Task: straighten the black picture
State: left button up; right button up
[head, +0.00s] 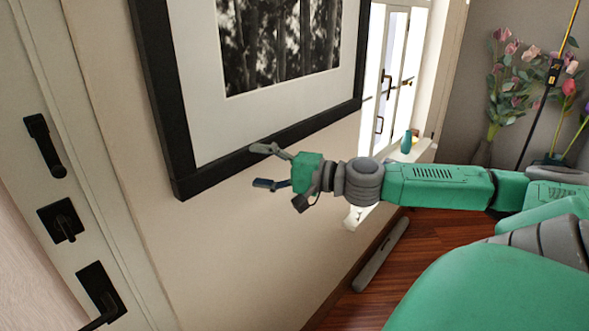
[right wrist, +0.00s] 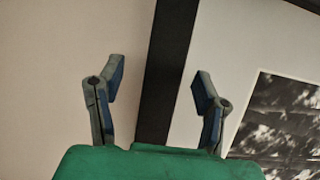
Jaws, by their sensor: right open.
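The black picture (head: 170,95) hangs on the beige wall at the upper left of the head view. It has a wide black frame, a white mat and a dark photo of tree trunks; its top is cut off. How far it is tilted I cannot tell from this slanted view. My right gripper (head: 264,167) is open and empty at the frame's lower edge. In the right wrist view the black frame bar (right wrist: 168,75) runs between the two spread fingers, with the photo (right wrist: 285,125) at right. I cannot tell whether the fingers touch the frame. My left gripper is out of view.
A white door with black handles (head: 65,222) stands at the left. A bright window (head: 390,75) with a sill lies beyond the picture. Flowers (head: 508,85) stand at the right. A grey bar (head: 381,256) lies on the wooden floor by the wall. The wall below the picture is bare.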

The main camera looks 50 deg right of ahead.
jog(key=s+a+v, duration=0.1)
jog(key=a+v, duration=0.1)
jog(key=v, duration=0.7)
jog(key=w+a+f+n+g+y+b, duration=0.2)
jog(key=w+a+f+n+g+y, duration=0.15)
jog(key=a+f, duration=0.65)
jog(key=s+a+f+n+g+b, duration=0.1)
jog(key=s+a+f+g, duration=0.1)
jog(key=a+f+g, duration=0.35)
jog(key=s+a+f+n+g+b, duration=0.1)
jog(key=s+a+f+g+b, duration=0.15)
jog(key=a+f, duration=0.55)
jog(key=s+a+f+n+g+h+b, duration=0.2)
jog(key=s+f+n+g+h, duration=0.25)
jog(key=s+f, duration=0.8)
pick_arm(q)
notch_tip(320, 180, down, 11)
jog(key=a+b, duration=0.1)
jog(key=b, duration=0.2)
pick_arm(e)
jog(key=s+d+f+n+h, duration=0.2)
jog(key=d+f+n+h, duration=0.2)
jog(key=d+f, duration=0.4)
jog(key=shift+s+f+h, duration=0.25)
jog(key=shift+s+h, duration=0.1)
jog(key=shift+h, duration=0.55)
